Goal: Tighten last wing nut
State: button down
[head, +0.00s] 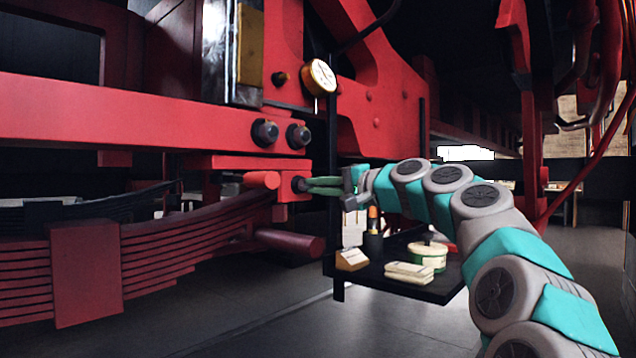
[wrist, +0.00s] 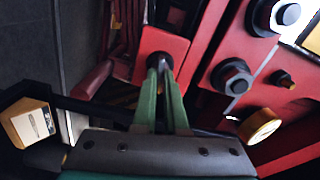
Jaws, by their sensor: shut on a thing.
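My gripper (head: 306,185) reaches in from the right with its green fingers closed at the end of a red block (head: 287,187) under the red beam. In the wrist view the two green fingers (wrist: 160,72) meet around a small dark fastener (wrist: 157,60) at the face of the same red block (wrist: 172,40). This seems to be the wing nut; its wings are mostly hidden between the fingertips. Two large dark hex nuts, the left one (head: 265,132) and the right one (head: 298,134), sit on the beam above.
A round gauge (head: 319,77) sticks out above the beam. A black shelf (head: 446,289) below my arm carries a small box (head: 351,259), a pale stack (head: 409,272), a green-and-cream tin (head: 428,255) and an orange-tipped item (head: 373,222). A leaf spring (head: 190,240) lies left. Floor is open below.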

jog(key=m+p, duration=0.2)
jog(key=p, duration=0.1)
jog(key=shift+m, duration=0.3)
jog(key=c, duration=1)
grip_release()
jog(key=shift+o, duration=0.2)
jog(key=v, duration=0.7)
jog(key=shift+s+d+b, duration=0.25)
jog(key=shift+d+b, duration=0.1)
